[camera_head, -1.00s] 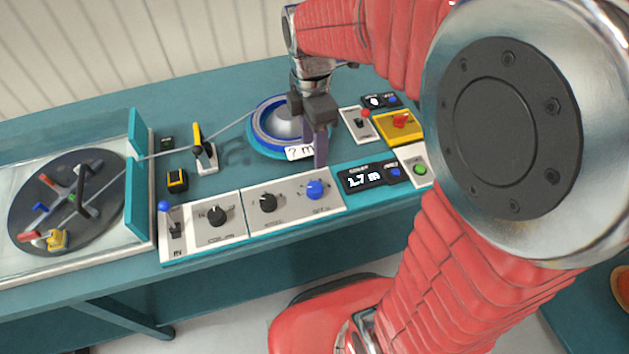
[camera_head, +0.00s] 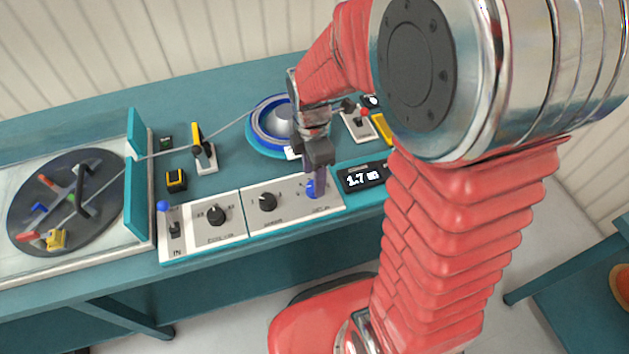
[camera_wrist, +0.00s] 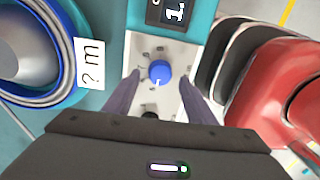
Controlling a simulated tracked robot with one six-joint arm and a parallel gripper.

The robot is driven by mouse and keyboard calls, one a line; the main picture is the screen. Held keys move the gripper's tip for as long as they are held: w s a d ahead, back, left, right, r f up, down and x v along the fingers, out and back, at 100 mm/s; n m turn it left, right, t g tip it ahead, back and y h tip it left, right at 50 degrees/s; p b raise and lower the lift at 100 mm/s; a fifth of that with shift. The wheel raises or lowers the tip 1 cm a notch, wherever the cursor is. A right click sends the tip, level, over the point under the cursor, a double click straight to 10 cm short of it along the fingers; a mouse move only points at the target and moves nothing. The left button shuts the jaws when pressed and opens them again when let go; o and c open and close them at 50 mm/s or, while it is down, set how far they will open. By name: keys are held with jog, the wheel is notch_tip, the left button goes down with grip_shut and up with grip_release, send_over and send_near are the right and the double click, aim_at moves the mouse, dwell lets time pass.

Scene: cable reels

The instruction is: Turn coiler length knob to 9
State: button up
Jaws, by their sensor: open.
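A blue knob (camera_head: 310,188) sits at the right end of the light grey control panel, partly hidden behind a finger in the head view. In the wrist view the blue knob (camera_wrist: 159,73) shows between the two fingers, with pale dial marks around it. My gripper (camera_head: 318,190) is open and points down over this knob. In the wrist view my gripper (camera_wrist: 160,80) has a finger on either side of the knob, with a gap to each; I cannot tell the exact height. The dial numbers are too small to read.
A black knob (camera_head: 267,202) is left of the blue one, and another black knob (camera_head: 216,214) further left. A display (camera_head: 362,178) reading 1.7 m is to the right. Behind is a blue-rimmed reel (camera_head: 262,125) with a "? m" tag (camera_wrist: 90,63). A lever switch (camera_head: 174,228) stands far left.

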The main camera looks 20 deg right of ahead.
jog(key=shift+f, duration=1.55)
jog(key=shift+c, duration=0.6)
jog(key=c, duration=0.9)
